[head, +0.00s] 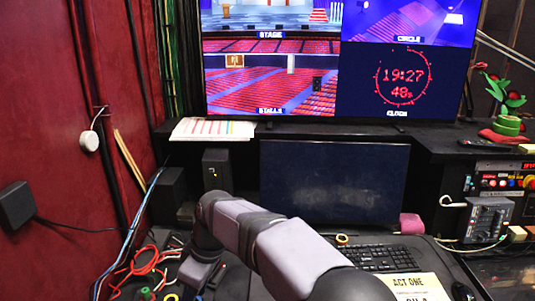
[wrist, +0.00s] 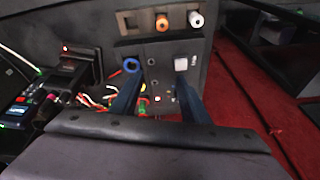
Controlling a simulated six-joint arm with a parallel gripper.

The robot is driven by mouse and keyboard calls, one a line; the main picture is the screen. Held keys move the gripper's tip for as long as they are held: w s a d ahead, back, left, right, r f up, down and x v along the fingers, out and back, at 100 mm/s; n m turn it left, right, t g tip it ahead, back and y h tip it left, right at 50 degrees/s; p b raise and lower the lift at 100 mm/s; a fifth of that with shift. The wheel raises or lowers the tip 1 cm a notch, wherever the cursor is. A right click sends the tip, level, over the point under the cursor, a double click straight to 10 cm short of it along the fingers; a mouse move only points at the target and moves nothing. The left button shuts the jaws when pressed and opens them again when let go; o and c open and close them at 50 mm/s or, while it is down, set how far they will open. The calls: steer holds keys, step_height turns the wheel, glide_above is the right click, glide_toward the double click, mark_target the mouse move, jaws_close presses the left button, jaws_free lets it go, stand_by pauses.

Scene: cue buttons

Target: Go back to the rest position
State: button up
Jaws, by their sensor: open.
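My gripper (wrist: 157,76) is open in the wrist view, its two dark blue fingers spread apart with nothing seen held between them. In the head view my grey arm reaches from the bottom centre to the left and bends down toward the desk's left end. The fingers are not clear there.
Loose coloured cables (head: 140,268) lie at the lower left beside the red wall (head: 45,120). A dark monitor (head: 335,180), keyboard (head: 375,256) and "ACT ONE" paper (head: 415,288) are to the right. A switch box (head: 488,220) stands at far right. The air above the desk is open.

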steer(key=s+d+r+m+h+p, duration=0.1)
steer(key=s+d+r+m+p, duration=0.2)
steer(key=d, duration=0.6)
steer(key=s+d+m+h+p, duration=0.1)
steer(key=s+d+m+p, duration=0.1)
steer(key=d+m+p, duration=0.5)
steer(key=s+d+r+m+h+p, duration=0.1)
steer(key=s+d+r+m+p, duration=0.15)
steer(key=d, duration=0.85)
steer(key=s+d+f+m+p, duration=0.1)
steer(key=s+d+m+p, duration=0.15)
steer(key=s+d, duration=0.45)
steer(key=f+b, duration=0.1)
steer(key=b, duration=0.1)
steer(key=a+f+b, duration=0.1)
steer(key=f+b, duration=0.3)
steer(key=shift+s+a+f, duration=0.2)
steer(key=shift+s, duration=0.1)
